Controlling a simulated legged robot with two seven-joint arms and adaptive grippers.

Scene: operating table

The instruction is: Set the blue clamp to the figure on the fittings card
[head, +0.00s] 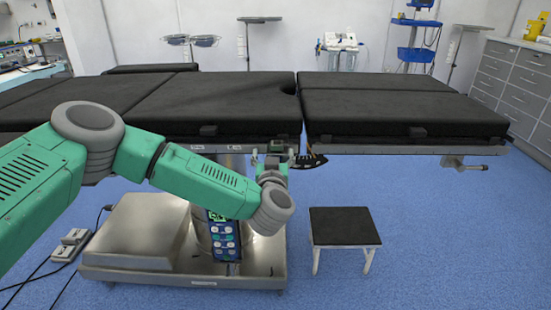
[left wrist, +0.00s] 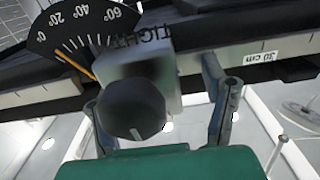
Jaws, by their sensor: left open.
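In the left wrist view a pale grey clamp block (left wrist: 150,65) sits at the table's side rail, with a dark round knob (left wrist: 132,108) bearing a short white mark. Part of the word "TIGHT" shows above it. Beside it is a black fan-shaped dial (left wrist: 75,30) marked 0° to 60°, its orange pointer (left wrist: 77,67) near the 0° end; the dial also shows in the head view (head: 311,161). My left gripper (head: 273,160) is open at the rail, its fingers either side of the knob (left wrist: 155,95). No blue shows on this clamp. No fittings card is recognisable. My right gripper is out of view.
The black-padded operating table (head: 215,105) spans the view, above its metal base (head: 140,240). A blue keypad pendant (head: 223,240) hangs at the column. A black-topped stool (head: 342,226) stands on the right; floor beyond it is clear. Foot pedals (head: 71,244) and cables lie left.

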